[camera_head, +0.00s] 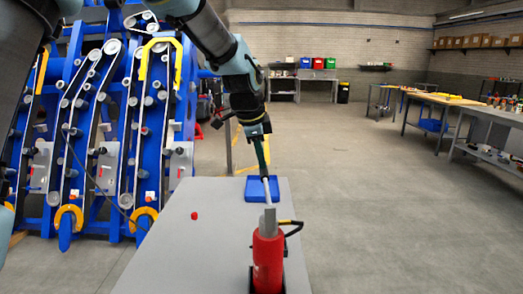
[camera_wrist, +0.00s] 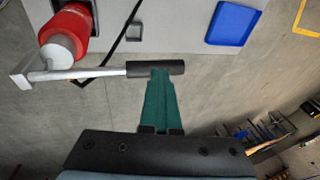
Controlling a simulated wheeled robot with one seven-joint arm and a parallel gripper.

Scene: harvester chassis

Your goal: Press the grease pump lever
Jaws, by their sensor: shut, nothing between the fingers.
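The grease pump (camera_head: 268,262) is a red cylinder with a grey top, standing at the near end of the grey table. In the wrist view its red body (camera_wrist: 66,28) is at the upper left. Its lever (camera_wrist: 90,73) is a silver bar ending in a black grip (camera_wrist: 155,68), pointing away from the pump toward my gripper. My gripper (camera_wrist: 161,72) has green fingers, shut and empty, with the tips at the black grip. They overlap the grip in the picture; whether they touch it I cannot tell. In the head view my gripper (camera_head: 264,172) is at the lever's far end.
A blue tray (camera_head: 254,190) lies on the grey table (camera_head: 165,255) behind the lever. A small red piece (camera_head: 194,215) lies at the table's left. The blue harvester chassis (camera_head: 90,140) stands at the left. Workbenches (camera_head: 440,100) stand at the right, with open floor between.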

